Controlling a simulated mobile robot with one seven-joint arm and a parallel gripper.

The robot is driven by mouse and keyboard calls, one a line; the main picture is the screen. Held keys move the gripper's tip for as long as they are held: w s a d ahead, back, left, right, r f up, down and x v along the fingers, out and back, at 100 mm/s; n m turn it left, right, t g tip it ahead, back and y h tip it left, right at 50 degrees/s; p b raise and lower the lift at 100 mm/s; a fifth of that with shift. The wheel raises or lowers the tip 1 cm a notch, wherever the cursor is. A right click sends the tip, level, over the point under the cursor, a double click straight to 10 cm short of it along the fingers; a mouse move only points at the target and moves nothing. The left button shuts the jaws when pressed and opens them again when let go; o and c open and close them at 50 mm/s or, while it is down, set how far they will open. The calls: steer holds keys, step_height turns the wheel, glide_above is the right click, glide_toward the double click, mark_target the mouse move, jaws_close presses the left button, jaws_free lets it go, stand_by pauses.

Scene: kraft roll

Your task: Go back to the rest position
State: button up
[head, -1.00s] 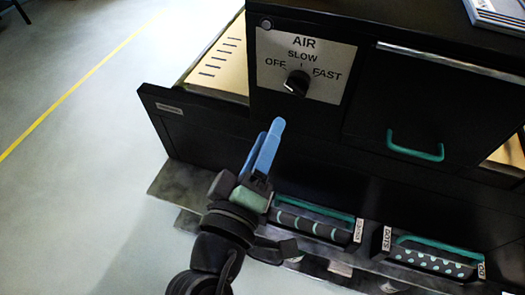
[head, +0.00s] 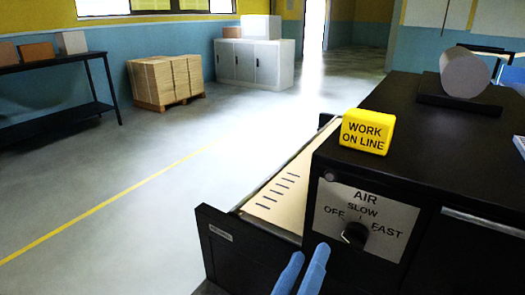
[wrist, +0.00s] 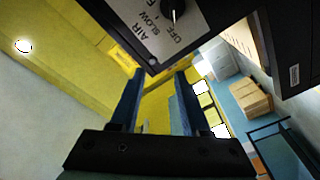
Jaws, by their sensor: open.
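My gripper (head: 309,252) shows at the bottom edge of the head view as two blue fingers, apart with nothing between them. It is in front of the black cabinet, below the AIR panel (head: 330,215). In the wrist view my gripper (wrist: 160,75) is open and empty, with the panel and its black knob (wrist: 173,10) beyond the fingertips. The knob also shows in the head view (head: 355,234), among the OFF, SLOW and FAST marks. I cannot tell its exact setting. The rest of my arm is out of the head view.
The black cabinet (head: 435,150) carries a yellow WORK ON LINE block (head: 367,131) and a grey roll (head: 464,74) on a stand. An open drawer (head: 240,250) juts out to the left. Boxes on a pallet (head: 166,80) stand far back.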

steer(key=w+a+r+m+t+y, duration=0.1)
steer(key=a+r+m+t+y, duration=0.15)
steer(key=r, duration=0.65)
steer(key=w+a+r+m+t+y, duration=0.1)
steer(key=r+t, duration=0.2)
steer(key=r, duration=0.7)
steer(key=s+a+r+t+y, duration=0.1)
steer(key=s+r+t+y, duration=0.1)
steer(key=r, duration=0.5)
steer(key=s+a+r+t+y, duration=0.1)
steer(key=s+r+t+y, duration=0.2)
steer(key=r, duration=0.4)
steer(key=shift+s+a+r+p, duration=0.35)
steer(key=shift+s+a+r, duration=0.05)
steer(key=shift+s, duration=0.2)
steer(key=shift+t, duration=0.25)
